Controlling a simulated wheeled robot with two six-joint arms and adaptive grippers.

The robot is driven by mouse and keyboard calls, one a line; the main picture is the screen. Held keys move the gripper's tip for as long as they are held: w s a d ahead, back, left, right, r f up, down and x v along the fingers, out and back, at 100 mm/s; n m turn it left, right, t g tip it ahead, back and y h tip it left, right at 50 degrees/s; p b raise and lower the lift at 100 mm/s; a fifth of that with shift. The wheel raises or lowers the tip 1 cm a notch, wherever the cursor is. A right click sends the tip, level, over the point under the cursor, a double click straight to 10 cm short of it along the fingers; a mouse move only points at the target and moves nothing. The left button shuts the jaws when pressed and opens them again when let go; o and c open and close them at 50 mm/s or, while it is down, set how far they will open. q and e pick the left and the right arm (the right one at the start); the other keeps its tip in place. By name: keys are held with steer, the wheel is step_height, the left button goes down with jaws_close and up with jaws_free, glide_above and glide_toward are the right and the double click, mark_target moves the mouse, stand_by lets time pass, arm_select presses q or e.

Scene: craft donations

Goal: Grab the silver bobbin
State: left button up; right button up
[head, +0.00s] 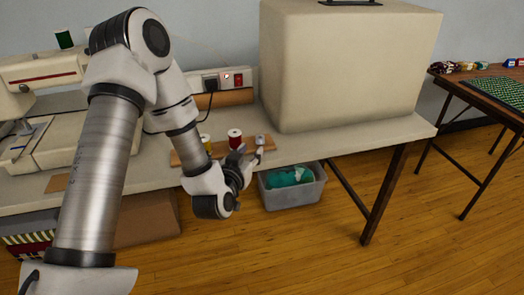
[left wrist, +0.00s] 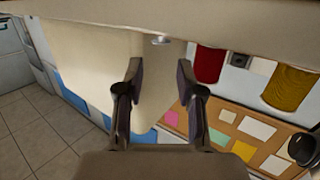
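The silver bobbin (head: 260,139) is small and stands near the right end of a wooden strip (head: 180,157) by the table's front edge. My left gripper (head: 251,158) is just in front of it, at about the table's edge. In the left wrist view, which looks upside down, the silver bobbin (left wrist: 160,40) is partly hidden by the table edge. It lies beyond and between the two fingertips of my left gripper (left wrist: 160,72). The fingers are apart with nothing between them. My right gripper is not in view.
A red spool (head: 235,138) and a yellow spool (head: 206,141) stand left of the bobbin. A big cream case (head: 345,70) stands behind to the right, a sewing machine (head: 40,85) at left. A grey bin (head: 292,195) sits below the table (head: 390,132).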

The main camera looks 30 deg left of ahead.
mark_target(259, 140)
arm_select(q)
steer(key=x, duration=0.7)
steer(key=shift+w+a+f, duration=0.1)
steer(key=shift+w, duration=0.15)
steer(key=c, duration=0.4)
